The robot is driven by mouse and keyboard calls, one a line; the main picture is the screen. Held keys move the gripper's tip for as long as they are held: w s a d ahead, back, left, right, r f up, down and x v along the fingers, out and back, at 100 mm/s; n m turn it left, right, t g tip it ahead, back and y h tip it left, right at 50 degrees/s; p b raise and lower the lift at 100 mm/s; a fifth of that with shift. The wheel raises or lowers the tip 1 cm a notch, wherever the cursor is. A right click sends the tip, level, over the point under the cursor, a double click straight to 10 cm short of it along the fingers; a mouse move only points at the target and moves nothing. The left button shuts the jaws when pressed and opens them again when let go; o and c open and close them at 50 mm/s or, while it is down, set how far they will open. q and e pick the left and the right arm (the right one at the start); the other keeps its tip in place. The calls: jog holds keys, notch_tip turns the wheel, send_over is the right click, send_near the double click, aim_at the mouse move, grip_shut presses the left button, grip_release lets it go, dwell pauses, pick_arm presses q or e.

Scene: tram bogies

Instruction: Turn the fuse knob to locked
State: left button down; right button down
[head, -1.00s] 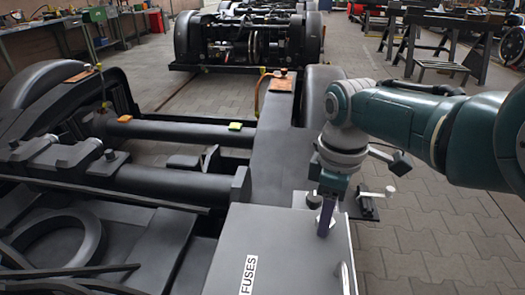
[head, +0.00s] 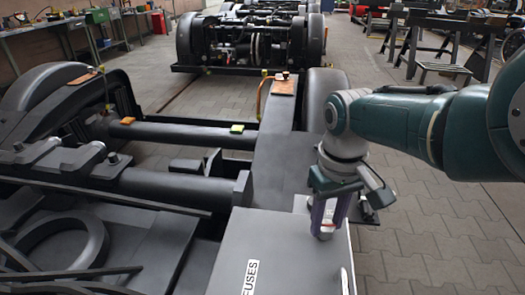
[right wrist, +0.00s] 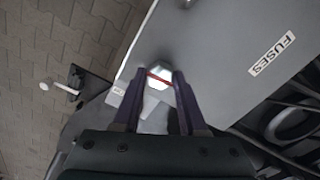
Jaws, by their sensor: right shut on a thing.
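The grey fuse box (head: 285,245) with its FUSES label (head: 251,277) is at the bottom middle of the head view, and its lid (right wrist: 215,65) fills the upper right of the wrist view. My right gripper (head: 323,232) reaches down to the lid near its far right corner. In the wrist view its purple fingers (right wrist: 159,80) are shut on the pale fuse knob (right wrist: 157,83), which has a red line across it. My left gripper is not in view.
A pale handle (head: 344,278) is on the box's right edge. A small white label (right wrist: 118,90) is near the knob. The dark bogie frame (head: 275,160) lies left and beyond. A stand with a pale rod (right wrist: 62,88) is beside the box.

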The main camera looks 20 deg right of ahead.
aim_at(326, 226)
jog(key=shift+m, duration=0.5)
jog(key=shift+c, duration=2.2)
grip_release()
notch_tip(326, 226, up, 10)
jog(key=p, duration=0.8)
